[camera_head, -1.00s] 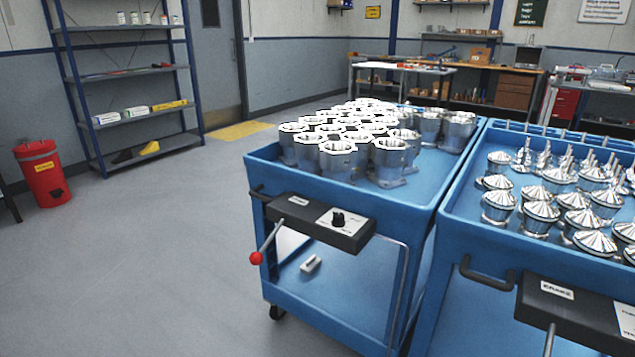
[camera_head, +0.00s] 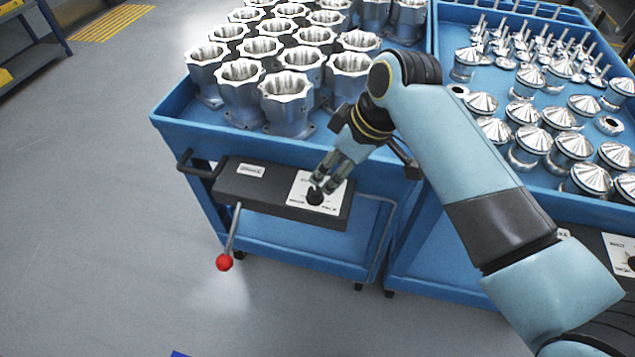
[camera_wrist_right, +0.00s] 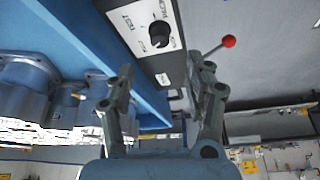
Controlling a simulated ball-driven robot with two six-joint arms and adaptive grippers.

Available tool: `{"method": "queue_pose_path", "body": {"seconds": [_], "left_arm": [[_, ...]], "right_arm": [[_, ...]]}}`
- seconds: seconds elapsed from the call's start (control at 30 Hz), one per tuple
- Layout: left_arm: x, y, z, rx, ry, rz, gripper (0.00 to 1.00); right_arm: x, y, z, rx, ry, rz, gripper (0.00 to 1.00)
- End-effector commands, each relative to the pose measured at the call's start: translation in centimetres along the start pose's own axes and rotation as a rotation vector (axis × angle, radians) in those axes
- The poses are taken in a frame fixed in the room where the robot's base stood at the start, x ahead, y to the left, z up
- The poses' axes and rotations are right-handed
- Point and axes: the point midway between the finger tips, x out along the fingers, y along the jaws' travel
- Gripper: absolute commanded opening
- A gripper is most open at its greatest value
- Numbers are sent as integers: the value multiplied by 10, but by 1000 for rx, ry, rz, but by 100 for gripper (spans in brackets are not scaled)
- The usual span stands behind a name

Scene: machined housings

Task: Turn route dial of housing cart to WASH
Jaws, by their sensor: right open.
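The housing cart (camera_head: 170,118) is blue and carries silver machined housings (camera_head: 290,100) on its top tray. On its front is a black control box with a white plate that bears the black route dial (camera_head: 315,195). The dial also shows in the right wrist view (camera_wrist_right: 160,35), with lettering around it that I cannot read surely. My right gripper (camera_head: 325,183) is at the plate, close by the dial in the head view. In the right wrist view its fingers (camera_wrist_right: 163,85) are apart and empty, with the dial beyond them. My left gripper is not in view.
A lever with a red ball (camera_head: 224,262) hangs from the box's left part, near a black handle (camera_head: 190,165). A second blue cart with silver cone-topped parts (camera_head: 540,140) stands close on the right. The floor on the left is clear.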

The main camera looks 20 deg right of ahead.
Motion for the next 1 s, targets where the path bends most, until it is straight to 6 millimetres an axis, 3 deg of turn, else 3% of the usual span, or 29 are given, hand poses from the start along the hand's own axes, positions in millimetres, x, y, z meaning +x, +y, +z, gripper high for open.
{"method": "queue_pose_path", "body": {"seconds": [0.2, 0.43, 0.83, 1.0], "left_arm": [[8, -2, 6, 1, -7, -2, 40], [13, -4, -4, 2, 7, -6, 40], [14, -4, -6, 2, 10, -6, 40], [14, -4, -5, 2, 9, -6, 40]], "right_arm": [[47, -1, 1, 3, -1, -2, 53], [82, 0, 2, 3, -2, -1, 53], [91, 0, 1, 3, 0, 1, 53], [91, 0, 1, 3, 0, 1, 32]]}}
